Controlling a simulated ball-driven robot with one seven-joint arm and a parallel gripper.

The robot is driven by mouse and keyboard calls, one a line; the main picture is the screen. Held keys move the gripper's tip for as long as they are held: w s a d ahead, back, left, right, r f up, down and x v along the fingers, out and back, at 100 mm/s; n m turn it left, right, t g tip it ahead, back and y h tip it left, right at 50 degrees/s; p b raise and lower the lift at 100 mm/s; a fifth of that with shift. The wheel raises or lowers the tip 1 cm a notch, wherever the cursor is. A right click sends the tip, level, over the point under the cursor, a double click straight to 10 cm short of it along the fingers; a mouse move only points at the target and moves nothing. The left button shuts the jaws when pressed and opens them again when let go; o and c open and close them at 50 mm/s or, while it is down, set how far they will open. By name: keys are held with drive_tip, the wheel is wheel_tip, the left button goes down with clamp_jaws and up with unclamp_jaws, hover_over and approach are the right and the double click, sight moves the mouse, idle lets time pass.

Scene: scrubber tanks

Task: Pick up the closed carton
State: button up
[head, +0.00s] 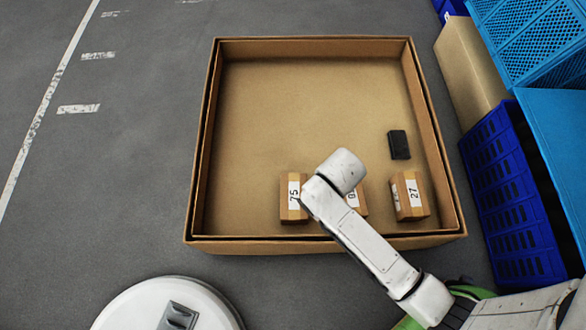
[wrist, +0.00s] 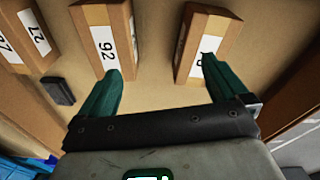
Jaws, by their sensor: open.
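Three small brown cartons with white number labels lie in a large open cardboard box (head: 320,41). The left one reads 75 (head: 290,212), the right one reads 27 (head: 415,208), and the middle carton (head: 361,203) is partly behind my arm. In the wrist view the carton labelled 92 (wrist: 120,35) is in the middle, the 75 carton (wrist: 217,35) at right and the 27 carton (wrist: 22,22) at left. All look shut. My gripper (wrist: 161,68) is open and empty, its green fingers apart near the 92 and 75 cartons. My arm hides it in the head view.
A small black block (head: 399,145) lies in the box above the 27 carton; it also shows in the wrist view (wrist: 59,90). The box's upper floor is clear. Blue crates (head: 505,200) and a tan carton (head: 468,70) stand close at right. Open grey floor lies left.

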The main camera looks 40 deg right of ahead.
sight(294, 195)
drive_tip(key=w+a+f+m+p, duration=0.1)
drive_tip(key=w+a, duration=0.1)
drive_tip(key=w+a+f+m+p, duration=0.1)
drive_tip(key=w+p, duration=0.1)
drive_tip(key=w+a+f+m+p, duration=0.1)
drive_tip(key=w+a, duration=0.1)
drive_tip(key=w, duration=0.1)
drive_tip(key=shift+a+f, duration=0.1)
drive_tip(key=shift+a, duration=0.25)
drive_tip(key=shift+m, duration=0.3)
drive_tip(key=f, duration=0.1)
drive_tip(key=f+b, duration=0.1)
drive_tip(key=f, duration=0.1)
drive_tip(key=f+b, duration=0.1)
drive_tip(key=shift+w+f, duration=0.25)
drive_tip(key=shift+f, duration=0.15)
drive_tip(key=f+b, duration=0.1)
drive_tip(key=f, duration=0.1)
drive_tip(key=f+b, duration=0.2)
drive_tip(key=d+f+b, duration=0.1)
drive_tip(key=f, duration=0.1)
drive_tip(key=shift+w+f, duration=0.15)
drive_tip(key=shift+w, duration=0.15)
drive_tip(key=shift+c, duration=0.4)
drive_tip(key=c, duration=0.8)
